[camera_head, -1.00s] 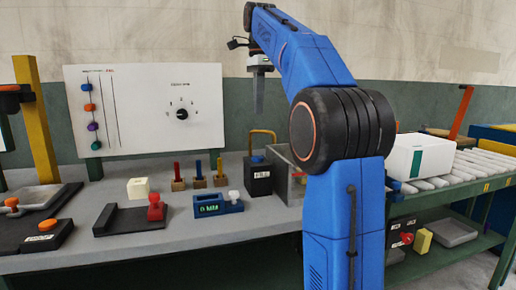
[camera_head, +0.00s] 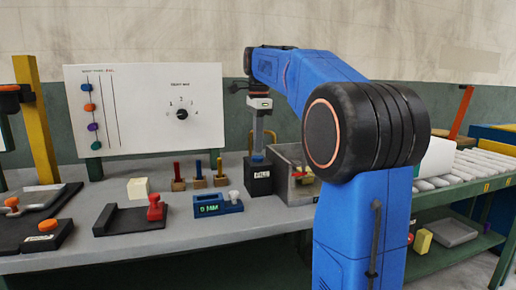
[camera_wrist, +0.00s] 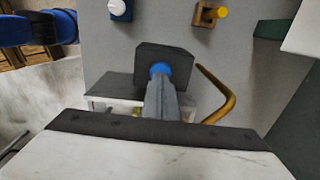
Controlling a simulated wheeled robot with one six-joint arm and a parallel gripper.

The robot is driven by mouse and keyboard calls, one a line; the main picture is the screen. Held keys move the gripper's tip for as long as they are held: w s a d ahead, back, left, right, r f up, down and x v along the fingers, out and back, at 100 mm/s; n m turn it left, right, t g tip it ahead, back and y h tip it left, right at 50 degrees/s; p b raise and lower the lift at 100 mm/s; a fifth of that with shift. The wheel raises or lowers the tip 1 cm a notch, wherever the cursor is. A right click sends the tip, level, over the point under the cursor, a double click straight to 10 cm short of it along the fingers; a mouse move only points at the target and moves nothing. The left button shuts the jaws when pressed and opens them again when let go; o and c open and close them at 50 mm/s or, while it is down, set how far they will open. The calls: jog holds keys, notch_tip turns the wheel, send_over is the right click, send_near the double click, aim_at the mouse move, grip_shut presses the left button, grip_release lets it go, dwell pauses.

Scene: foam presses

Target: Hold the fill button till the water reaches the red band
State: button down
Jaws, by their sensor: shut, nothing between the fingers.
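The black fill box (camera_head: 258,182) stands on the bench with a white FILL label on its front. Its blue button (camera_wrist: 160,69) is on top. My gripper (camera_head: 258,151) is shut and empty, pointing down right over the button. In the wrist view the closed fingertips (camera_wrist: 160,80) overlap the button's near edge; I cannot tell whether they press it. The clear-walled tank (camera_head: 283,170) stands right of the box, partly hidden behind my arm. A brass pipe (camera_wrist: 224,98) curves beside the box. The water level and red band cannot be made out.
Left of the fill box are a blue gauge (camera_head: 217,205), several colored pegs on wooden blocks, and a black tray with a red knob (camera_head: 155,208). A white panel (camera_head: 145,110) with a dial stands behind. A roller conveyor (camera_head: 485,165) is at right.

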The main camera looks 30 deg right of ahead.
jog(key=shift+f, duration=0.85)
